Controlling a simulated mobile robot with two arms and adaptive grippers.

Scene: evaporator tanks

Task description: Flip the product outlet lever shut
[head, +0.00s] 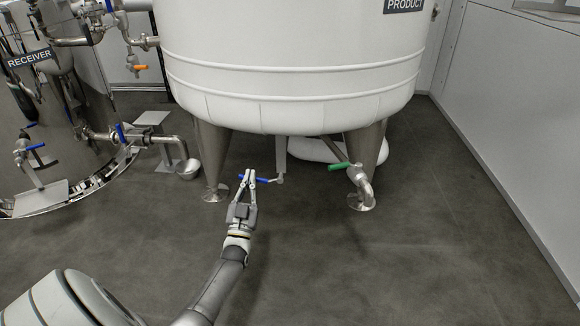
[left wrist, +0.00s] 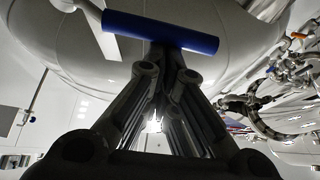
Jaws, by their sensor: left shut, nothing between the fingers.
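The large white tank (head: 290,90) labelled PRODUCT stands on metal legs. A blue lever handle (head: 263,182) sits low under its front, lying roughly level across the picture. My left gripper (head: 249,174) is at this blue handle, shut and empty. In the left wrist view the blue handle (left wrist: 160,31) lies crosswise just beyond the fingertips. I cannot tell whether they touch it. A green lever handle (head: 338,166) sits on a metal pipe fitting (head: 361,183) to the right. Neither handle carries a readable label. My right gripper is not in view.
A metal vessel labelled RECEIVER (head: 30,60) with pipes and blue-handled valves stands at the left. The tank's legs (head: 212,155) rise either side of the blue handle. A pale wall (head: 510,90) runs along the right. The dark floor (head: 440,240) is clear in front.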

